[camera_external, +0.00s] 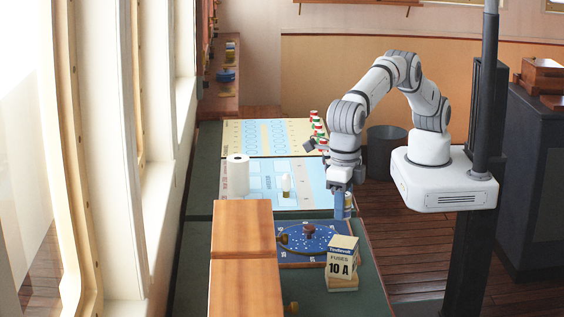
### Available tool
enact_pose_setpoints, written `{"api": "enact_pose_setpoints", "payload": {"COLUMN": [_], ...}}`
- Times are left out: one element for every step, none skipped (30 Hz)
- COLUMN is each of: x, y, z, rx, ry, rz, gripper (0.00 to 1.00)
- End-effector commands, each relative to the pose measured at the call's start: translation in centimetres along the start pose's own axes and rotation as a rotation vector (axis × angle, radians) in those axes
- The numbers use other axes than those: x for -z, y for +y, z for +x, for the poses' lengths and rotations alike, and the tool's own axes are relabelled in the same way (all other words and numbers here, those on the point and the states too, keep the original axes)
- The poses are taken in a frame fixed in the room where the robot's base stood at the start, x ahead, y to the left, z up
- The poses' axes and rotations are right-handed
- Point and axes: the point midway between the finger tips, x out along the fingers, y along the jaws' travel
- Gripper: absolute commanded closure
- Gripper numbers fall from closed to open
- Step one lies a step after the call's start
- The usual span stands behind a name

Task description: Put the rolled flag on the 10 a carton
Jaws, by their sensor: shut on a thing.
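The 10 A carton (341,272) is a cream box with dark lettering, upright near the front right edge of the green-topped table. My gripper (340,194) points down above the table, beyond the carton and slightly left of its middle. It is shut on a narrow blue upright thing (339,206), which seems to be the rolled flag. The fingertips are small and partly hidden by the wrist. I cannot tell whether the flag's lower end touches anything.
A small yellow-and-white thing (348,201) stands close beside the held piece. A blue board with a knob (309,231) lies left of the carton. Several red-capped things (317,127) stand behind.

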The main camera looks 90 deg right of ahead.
Motion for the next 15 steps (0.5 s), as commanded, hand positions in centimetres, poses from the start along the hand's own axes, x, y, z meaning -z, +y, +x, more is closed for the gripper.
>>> {"api": "enact_pose_setpoints", "payload": {"x": [0.0, 0.0, 0.0, 0.0, 0.0, 0.0, 0.0, 0.0, 0.0, 0.0, 0.0, 0.0, 0.0, 0.0, 0.0], "y": [0.0, 0.0, 0.0, 0.0, 0.0, 0.0, 0.0, 0.0, 0.0, 0.0, 0.0, 0.0, 0.0, 0.0, 0.0], "z": [0.4, 0.6, 0.9, 1.1, 1.3, 1.7, 2.0, 2.5, 3.0, 3.5, 3.9, 4.4, 4.6, 4.7, 4.7], "rx": [0.0, -0.001, -0.001, 0.0, 0.0, 0.0, 0.0, 0.002, 0.001, 0.002, 0.001, 0.001, 0.001, 0.0, -0.001], "ry": [0.0, 0.0, 0.0, 0.0, 0.0, 0.0, 0.0, 0.0, 0.0, 0.0, 0.0, 0.0, 0.0, 0.0, 0.0], "rz": [0.0, 0.0, 0.0, 0.0, 0.0, 0.0, 0.0, 0.0, 0.0, 0.0, 0.0, 0.0, 0.0, 0.0, 0.0], "gripper": [0.92, 0.92, 0.92, 0.92, 0.92, 0.92, 0.92, 0.92, 0.92, 0.92, 0.92, 0.92, 0.92, 0.92, 0.92]}}
